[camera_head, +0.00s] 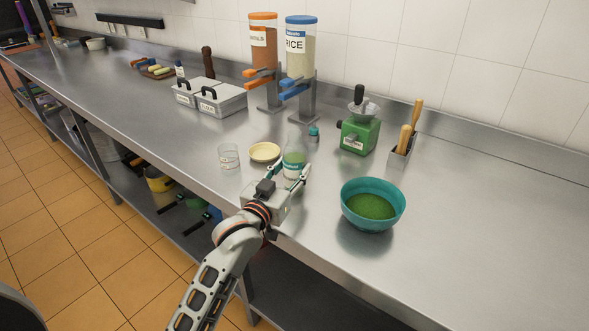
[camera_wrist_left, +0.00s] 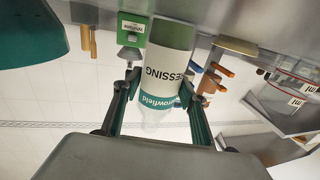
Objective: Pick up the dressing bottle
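The dressing bottle (camera_head: 293,160) stands upright on the steel counter, clear with green contents and a white and teal label. My left gripper (camera_head: 291,172) reaches it from the counter's front edge, with one finger on each side of the bottle. In the left wrist view, the bottle (camera_wrist_left: 168,72) appears upside down between the two spread fingers (camera_wrist_left: 160,88). The fingers are open around it; whether either one touches it is hard to tell. My right gripper is not in view.
A teal bowl (camera_head: 387,201) of green contents stands right of the bottle. A pale dish (camera_head: 264,152) and a glass (camera_head: 229,157) stand close on the left. A small teal item (camera_head: 314,133), a green grinder (camera_head: 360,134) and food dispensers (camera_head: 298,62) are behind.

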